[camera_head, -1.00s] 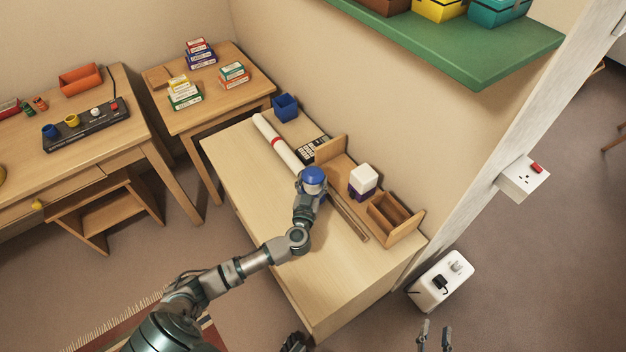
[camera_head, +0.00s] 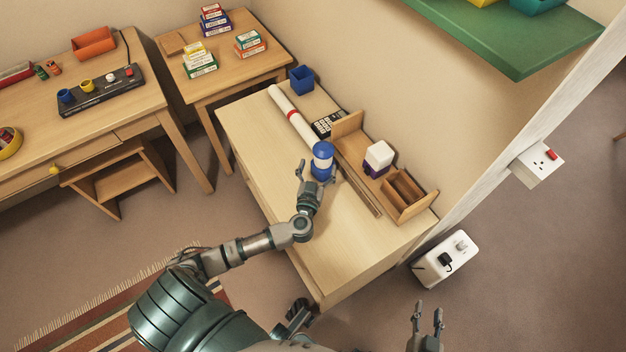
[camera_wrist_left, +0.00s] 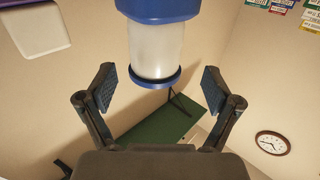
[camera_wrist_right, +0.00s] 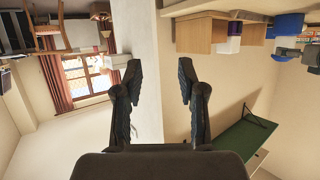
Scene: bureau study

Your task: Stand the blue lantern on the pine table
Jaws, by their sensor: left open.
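The blue lantern (camera_head: 322,161), white in the middle with a blue cap and base, stands upright on the pale wooden chest (camera_head: 335,240) in the head view. My left gripper (camera_head: 312,178) is open at its near left side. In the left wrist view the lantern (camera_wrist_left: 157,50) appears between and beyond the parted fingers, with no visible contact. A small wooden table (camera_head: 205,88) with stacked boxes stands behind; I cannot tell for sure which piece is the pine table. My right gripper (camera_head: 428,318) is open and empty, away from the chest.
A white roll (camera_head: 290,116), a blue cup (camera_head: 302,79), a black calculator-like item (camera_head: 328,123) and a wooden organiser (camera_head: 405,192) are on the chest. The small table's front is clear. A desk (camera_head: 75,125) stands left. A green shelf (camera_head: 510,40) overhangs at right.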

